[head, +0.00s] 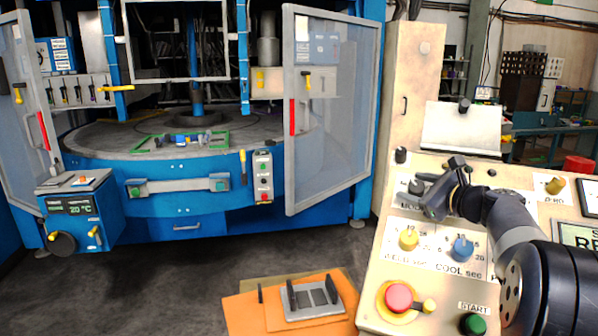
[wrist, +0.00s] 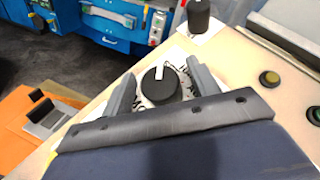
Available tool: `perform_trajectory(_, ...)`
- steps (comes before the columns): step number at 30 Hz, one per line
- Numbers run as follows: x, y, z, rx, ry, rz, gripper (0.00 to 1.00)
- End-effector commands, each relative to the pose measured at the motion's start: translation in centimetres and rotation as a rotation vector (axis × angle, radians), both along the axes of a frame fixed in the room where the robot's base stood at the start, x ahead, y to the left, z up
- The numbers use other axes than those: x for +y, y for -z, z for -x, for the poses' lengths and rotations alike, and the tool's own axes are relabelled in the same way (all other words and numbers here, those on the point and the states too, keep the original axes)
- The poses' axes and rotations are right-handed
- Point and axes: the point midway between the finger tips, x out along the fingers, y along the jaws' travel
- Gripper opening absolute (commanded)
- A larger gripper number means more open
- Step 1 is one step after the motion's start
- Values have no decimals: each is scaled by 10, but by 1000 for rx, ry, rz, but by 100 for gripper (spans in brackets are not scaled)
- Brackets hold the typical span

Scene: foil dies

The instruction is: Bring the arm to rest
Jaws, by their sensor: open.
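My gripper (head: 434,192) is over the left part of the cream control panel (head: 376,290) in the head view, with its fingers apart. In the wrist view my gripper (wrist: 165,82) has one finger on each side of a black knob (wrist: 160,87) with a white pointer mark. I cannot tell whether the fingers touch it. The black knob (head: 416,186) also shows in the head view, at the fingertips above a partly hidden label. My arm reaches in from the right over the panel.
The panel also carries a yellow knob (head: 409,239), a blue knob (head: 462,248), a red stop button (head: 399,297) and a green start button (head: 474,324). A black lever (wrist: 199,14) stands beyond the gripper. A blue machine with open doors (head: 330,110) is at left.

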Motion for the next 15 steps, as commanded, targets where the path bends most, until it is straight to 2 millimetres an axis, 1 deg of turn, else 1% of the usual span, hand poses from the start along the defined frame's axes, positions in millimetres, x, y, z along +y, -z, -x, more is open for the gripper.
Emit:
perform_trajectory(2,1,4,-1,-9,25,-16,57)
perform_trajectory(9,1,2,-1,-25,85,-53,57)
perform_trajectory(15,0,0,-1,-28,96,-61,57)
